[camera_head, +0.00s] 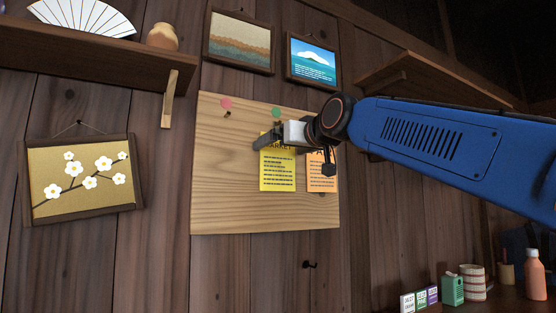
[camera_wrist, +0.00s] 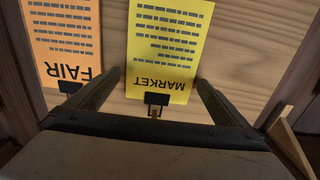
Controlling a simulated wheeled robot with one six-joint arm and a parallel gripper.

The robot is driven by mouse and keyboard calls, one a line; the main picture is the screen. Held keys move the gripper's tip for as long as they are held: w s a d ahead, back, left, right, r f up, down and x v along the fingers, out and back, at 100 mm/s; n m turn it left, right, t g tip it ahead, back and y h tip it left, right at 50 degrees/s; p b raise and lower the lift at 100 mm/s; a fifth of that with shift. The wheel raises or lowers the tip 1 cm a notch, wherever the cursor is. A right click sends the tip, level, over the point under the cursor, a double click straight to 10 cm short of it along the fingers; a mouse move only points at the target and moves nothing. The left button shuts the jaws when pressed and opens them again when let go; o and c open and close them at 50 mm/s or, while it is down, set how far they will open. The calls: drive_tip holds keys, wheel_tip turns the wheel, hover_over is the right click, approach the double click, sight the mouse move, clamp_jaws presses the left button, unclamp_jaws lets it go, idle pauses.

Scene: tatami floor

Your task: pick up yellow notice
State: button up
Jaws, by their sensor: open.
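The yellow notice (camera_head: 278,172), headed "MARKET", hangs on a light wooden board (camera_head: 225,190) on the wall. In the wrist view the yellow notice (camera_wrist: 168,50) appears upside down, with a black clip (camera_wrist: 157,99) at its headed edge. My gripper (camera_head: 268,140) is at the top of the notice and covers part of its heading. In the wrist view my gripper (camera_wrist: 158,80) is open, its two fingers on either side of the headed end. I cannot tell whether they touch the paper.
An orange notice (camera_head: 321,172), headed "FAIR" in the wrist view, hangs close to the right of the yellow one. Pink (camera_head: 226,103) and green (camera_head: 276,112) round pieces are on the board. A shelf (camera_head: 90,50) is at upper left, and framed pictures hang around.

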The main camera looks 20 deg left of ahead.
drive_tip(key=shift+w+a, duration=0.1)
drive_tip(key=c, duration=0.9)
drive_tip(key=shift+r, duration=0.15)
